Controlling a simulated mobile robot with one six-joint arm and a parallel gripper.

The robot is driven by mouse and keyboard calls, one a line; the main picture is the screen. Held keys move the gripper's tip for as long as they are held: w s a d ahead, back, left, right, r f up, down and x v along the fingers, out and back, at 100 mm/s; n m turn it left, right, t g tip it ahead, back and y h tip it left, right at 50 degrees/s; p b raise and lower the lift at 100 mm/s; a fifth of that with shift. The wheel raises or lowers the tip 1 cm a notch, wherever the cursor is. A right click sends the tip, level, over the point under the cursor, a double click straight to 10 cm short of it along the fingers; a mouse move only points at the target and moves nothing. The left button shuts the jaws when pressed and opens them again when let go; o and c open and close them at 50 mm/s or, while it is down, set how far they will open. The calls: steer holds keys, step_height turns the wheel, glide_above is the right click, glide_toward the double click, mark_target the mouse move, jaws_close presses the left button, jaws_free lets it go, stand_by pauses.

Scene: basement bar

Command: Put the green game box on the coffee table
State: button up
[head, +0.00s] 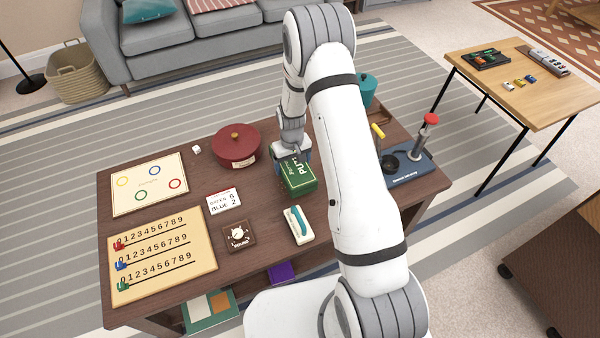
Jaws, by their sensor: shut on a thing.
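The green game box (301,179) has pale lettering on it and is in the middle of the head view, over the dark brown coffee table (265,200). My gripper (291,158) reaches down from above and is shut on the box at its far side. Part of the box is hidden by my gripper. The box is at or just above the tabletop; I cannot tell whether it touches.
A round maroon pot (236,146), a score card (223,201), a brown tile (239,237) and a white tray with a teal piece (298,225) surround the box. A number board (162,256) lies at left, a joystick (420,150) at right. A lighter side table (525,88) stands farther right.

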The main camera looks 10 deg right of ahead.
steer(key=shift+f, duration=2.05)
steer(key=shift+f+b, duration=0.1)
steer(key=shift+b, duration=0.2)
steer(key=shift+f, duration=0.15)
steer(key=o, duration=1.2)
steer(key=shift+c, duration=0.2)
